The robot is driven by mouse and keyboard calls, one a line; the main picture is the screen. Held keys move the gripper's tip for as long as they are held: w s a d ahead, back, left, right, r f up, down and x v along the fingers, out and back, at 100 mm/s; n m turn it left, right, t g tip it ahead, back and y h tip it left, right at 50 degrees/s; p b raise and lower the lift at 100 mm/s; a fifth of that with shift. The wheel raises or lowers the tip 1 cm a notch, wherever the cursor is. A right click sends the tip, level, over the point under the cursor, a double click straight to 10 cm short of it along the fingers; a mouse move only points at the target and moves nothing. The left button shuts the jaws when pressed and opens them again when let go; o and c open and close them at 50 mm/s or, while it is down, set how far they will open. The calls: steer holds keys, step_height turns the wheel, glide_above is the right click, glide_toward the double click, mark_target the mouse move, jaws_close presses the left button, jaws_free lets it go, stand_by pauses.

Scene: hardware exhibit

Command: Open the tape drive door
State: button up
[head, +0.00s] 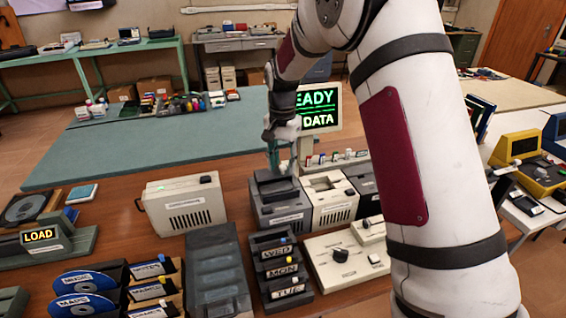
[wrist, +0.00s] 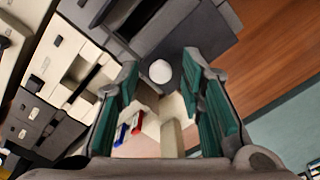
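A dark grey boxy unit (head: 283,212), which looks like the tape drive, stands on the wooden table with a label on its front; the label is too small to read. My gripper (head: 281,163) is just above its back part, pointing down. In the wrist view, my gripper (wrist: 163,92) is open, with its teal fingers apart and nothing held. A round white knob (wrist: 160,71) shows between the fingers, close to the dark grey panel (wrist: 195,42) of the unit. I cannot tell whether the fingers touch anything, or whether the door is shut.
A cream unit (head: 332,207) stands directly right of the dark grey one, with another dark unit beyond. A monitor (head: 318,108) stands behind, with small coloured items at its foot. A beige box (head: 184,204) is to the left; a labelled rack (head: 280,266) is in front.

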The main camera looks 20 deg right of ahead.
mark_target(283, 167)
step_height(283, 167, up, 12)
stand_by(0.7)
steer(key=s+r+n+t, duration=0.1)
steer(key=s+r+n, duration=0.1)
steer(key=s+r, duration=0.5)
steer(key=s+r+n+t, duration=0.1)
steer(key=s+r+n, duration=0.15)
steer(key=s, duration=0.85)
steer(key=s+f+n+t, duration=0.1)
steer(key=s+f+n, duration=0.1)
steer(key=s, duration=0.8)
steer(key=s+f+n+t+p, duration=0.1)
steer(key=s+f+n, duration=0.1)
steer(key=s, duration=0.7)
steer(key=shift+s+d, duration=0.25)
steer(key=shift+s, duration=0.15)
